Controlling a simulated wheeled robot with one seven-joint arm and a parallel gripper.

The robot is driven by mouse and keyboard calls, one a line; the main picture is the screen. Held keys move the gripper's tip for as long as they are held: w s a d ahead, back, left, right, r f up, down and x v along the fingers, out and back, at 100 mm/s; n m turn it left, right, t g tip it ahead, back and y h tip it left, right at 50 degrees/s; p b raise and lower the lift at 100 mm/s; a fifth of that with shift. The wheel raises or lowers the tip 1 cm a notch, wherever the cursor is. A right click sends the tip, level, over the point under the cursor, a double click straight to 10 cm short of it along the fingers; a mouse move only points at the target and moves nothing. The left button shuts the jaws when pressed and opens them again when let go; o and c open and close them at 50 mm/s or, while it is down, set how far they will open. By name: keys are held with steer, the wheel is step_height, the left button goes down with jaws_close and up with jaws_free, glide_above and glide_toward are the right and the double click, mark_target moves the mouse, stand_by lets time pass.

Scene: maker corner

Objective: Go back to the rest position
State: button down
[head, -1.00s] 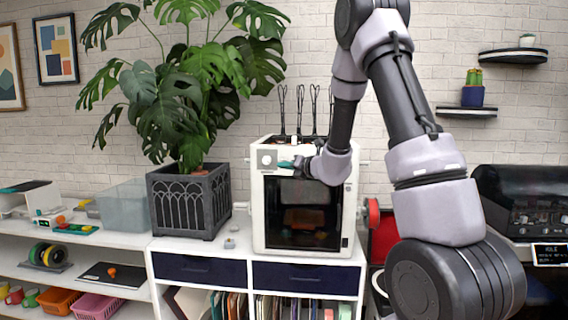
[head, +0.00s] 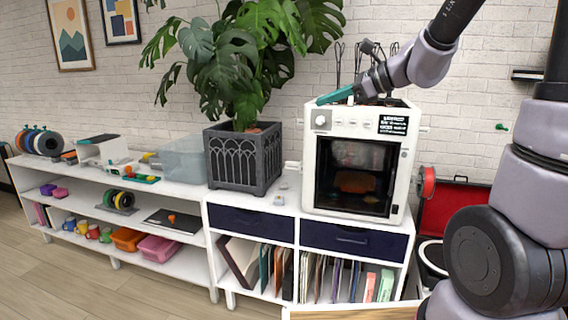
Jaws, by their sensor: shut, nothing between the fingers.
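My gripper (head: 333,97) has teal fingers and shows at the upper right of the head view. It is shut and empty. Its fingers point left across the top front edge of a white 3D printer (head: 404,170); I cannot tell whether they touch it. My arm reaches in from the upper right. The printer stands on a white shelf unit, with its dark glass door (head: 357,180) closed and an orange shape visible inside.
A potted monstera in a dark planter (head: 242,160) stands left of the printer. A low white shelf (head: 170,186) further left holds bins, mugs and spools. A red spool (head: 427,182) is at the printer's right side. Wood floor (head: 100,285) is open at lower left.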

steer(key=s+d+n+h, duration=0.9)
steer(key=s+d+n, duration=0.4)
steer(key=s+n, duration=0.3)
steer(key=shift+s+r+t+h, duration=0.35)
steer(key=shift+s+t+h, duration=0.05)
steer(key=shift+s, duration=0.5)
steer(key=shift+d, duration=0.1)
stand_by(0.6)
